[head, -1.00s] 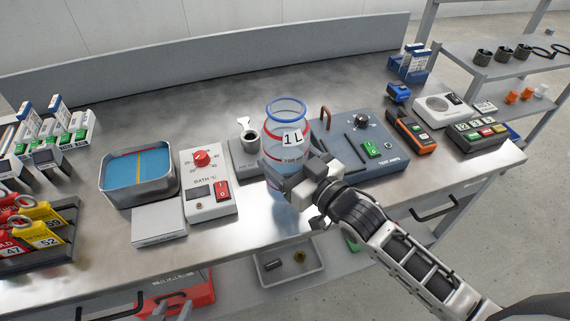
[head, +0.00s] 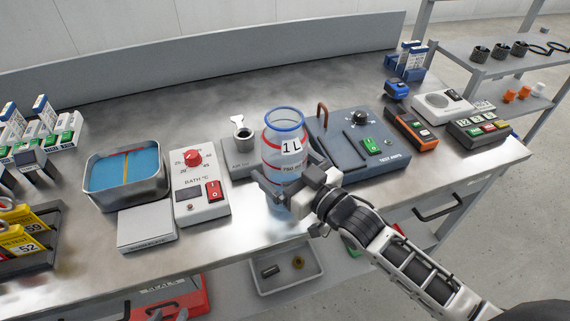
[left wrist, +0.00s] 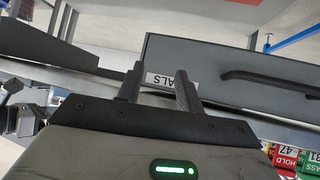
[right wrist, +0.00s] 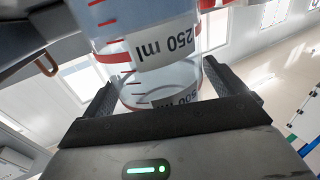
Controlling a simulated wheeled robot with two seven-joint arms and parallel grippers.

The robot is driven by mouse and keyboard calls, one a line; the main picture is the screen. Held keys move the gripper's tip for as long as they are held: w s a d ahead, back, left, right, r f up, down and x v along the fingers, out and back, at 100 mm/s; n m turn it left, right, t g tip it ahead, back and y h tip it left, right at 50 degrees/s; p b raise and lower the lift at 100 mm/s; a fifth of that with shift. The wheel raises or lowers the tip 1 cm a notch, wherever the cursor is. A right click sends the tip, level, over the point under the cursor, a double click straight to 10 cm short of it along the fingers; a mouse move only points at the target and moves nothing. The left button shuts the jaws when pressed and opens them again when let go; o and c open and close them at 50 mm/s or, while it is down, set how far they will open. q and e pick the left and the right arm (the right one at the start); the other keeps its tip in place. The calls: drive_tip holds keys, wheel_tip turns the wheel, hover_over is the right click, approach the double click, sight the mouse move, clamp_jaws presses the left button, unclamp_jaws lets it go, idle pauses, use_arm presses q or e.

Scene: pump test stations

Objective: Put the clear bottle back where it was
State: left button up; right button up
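The clear bottle (head: 272,155) has a blue rim, red bands and a "1 L" label. It is roughly upright in the head view, in front of the grey plate with the small dark cup. I cannot tell whether its base touches the bench. My right gripper (right wrist: 162,95) has one finger on each side of the bottle, which also shows in the right wrist view (right wrist: 160,75). The bottle hides part of the fingers in the head view.
Left of the bottle stand the bath control box (head: 203,200) and a blue-filled metal basin (head: 150,192). Right of it is the blue-grey test box (head: 345,165). A grey bin (head: 262,288) sits below the bench edge.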

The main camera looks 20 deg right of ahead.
drive_tip(key=shift+s+r, duration=0.1)
drive_tip(key=shift+r, duration=0.1)
drive_tip(key=v, duration=1.2)
drive_tip(key=shift+b, duration=0.35)
drive_tip(key=shift+f, duration=0.1)
drive_tip(key=s+d+f+m+g+h, duration=0.25)
drive_tip(key=s+f+g+h, duration=0.5)
drive_tip(key=s+g, duration=0.55)
drive_tip(key=w+a+f+t+y, duration=0.3)
drive_tip(key=w+a+f+t, duration=0.3)
drive_tip(key=f+t, duration=0.1)
drive_tip(key=shift+w+a+f, duration=0.15)
drive_tip(key=shift+a+f, duration=0.05)
drive_tip(key=shift+f, duration=0.2)
